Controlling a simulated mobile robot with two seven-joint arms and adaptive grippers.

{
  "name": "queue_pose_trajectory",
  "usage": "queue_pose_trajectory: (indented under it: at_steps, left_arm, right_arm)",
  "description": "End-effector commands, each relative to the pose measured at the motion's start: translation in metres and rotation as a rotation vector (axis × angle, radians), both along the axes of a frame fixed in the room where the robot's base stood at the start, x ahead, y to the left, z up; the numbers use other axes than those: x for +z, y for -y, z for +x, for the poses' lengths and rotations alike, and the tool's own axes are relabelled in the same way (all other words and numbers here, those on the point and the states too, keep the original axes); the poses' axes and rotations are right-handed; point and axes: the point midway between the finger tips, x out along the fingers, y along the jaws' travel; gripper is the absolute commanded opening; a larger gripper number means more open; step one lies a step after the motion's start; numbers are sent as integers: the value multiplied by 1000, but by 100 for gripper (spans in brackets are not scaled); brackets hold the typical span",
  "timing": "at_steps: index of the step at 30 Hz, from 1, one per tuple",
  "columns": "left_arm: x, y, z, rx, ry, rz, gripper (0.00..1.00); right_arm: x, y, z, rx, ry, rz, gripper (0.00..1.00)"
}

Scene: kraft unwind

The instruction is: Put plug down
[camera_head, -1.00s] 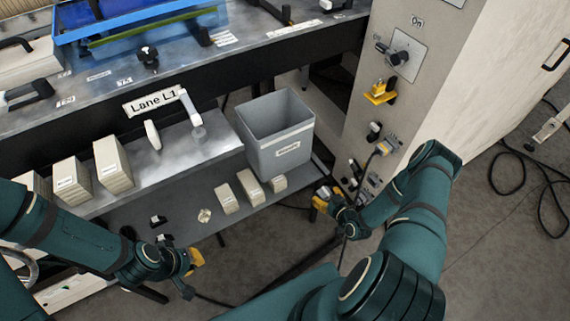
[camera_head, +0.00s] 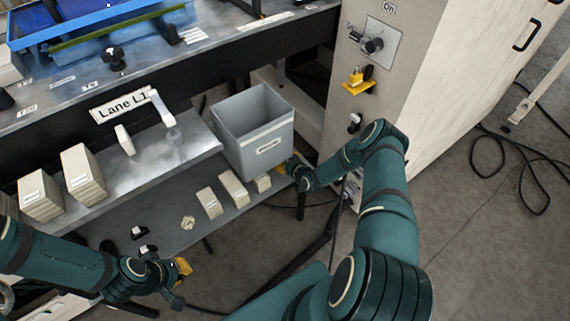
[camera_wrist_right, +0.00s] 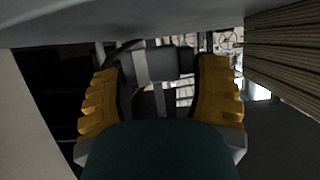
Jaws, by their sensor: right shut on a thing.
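My right gripper (camera_head: 292,167) is at the right end of the lower shelf, close beside the grey bin; the bin and my own wrist partly hide it. In the right wrist view its yellow fingers (camera_wrist_right: 165,95) are shut on a grey and black plug (camera_wrist_right: 165,64), with a dark cable looping to the left of it. In the head view I cannot make the plug out. My left gripper (camera_head: 180,270) hangs in front of the lower shelf at lower left, apart from the small things there; its fingertips are too small to judge.
The grey bin (camera_head: 258,150) stands on the lower shelf (camera_head: 170,205), with several cream blocks (camera_head: 209,203) before it. The cabinet (camera_head: 400,90) with a knob and yellow lock is behind my right arm. Cables lie on the floor at right.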

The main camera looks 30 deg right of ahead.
Motion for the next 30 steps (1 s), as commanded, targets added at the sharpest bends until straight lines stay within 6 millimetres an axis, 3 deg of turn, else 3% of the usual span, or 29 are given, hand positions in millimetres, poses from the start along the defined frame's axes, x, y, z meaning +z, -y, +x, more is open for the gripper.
queue_pose_trajectory:
  at_steps: [3,16,17,18,19,30]
  left_arm:
    - [-6,0,1,1,3,0,0]
    - [-5,0,1,1,3,0,0]
    - [-5,0,1,1,3,0,0]
    - [-5,0,1,1,3,0,0]
    - [-5,0,1,1,3,0,0]
    - [-5,0,1,1,2,0,0]
  right_arm:
    - [-15,1,-2,-1,-1,0,20]
    - [-18,0,-2,0,0,0,20]
    - [-18,0,-2,0,-1,1,77]
    - [-18,0,-2,0,-1,1,91]
    - [-18,0,-2,0,-1,1,95]
    - [-14,1,-2,-1,1,0,95]
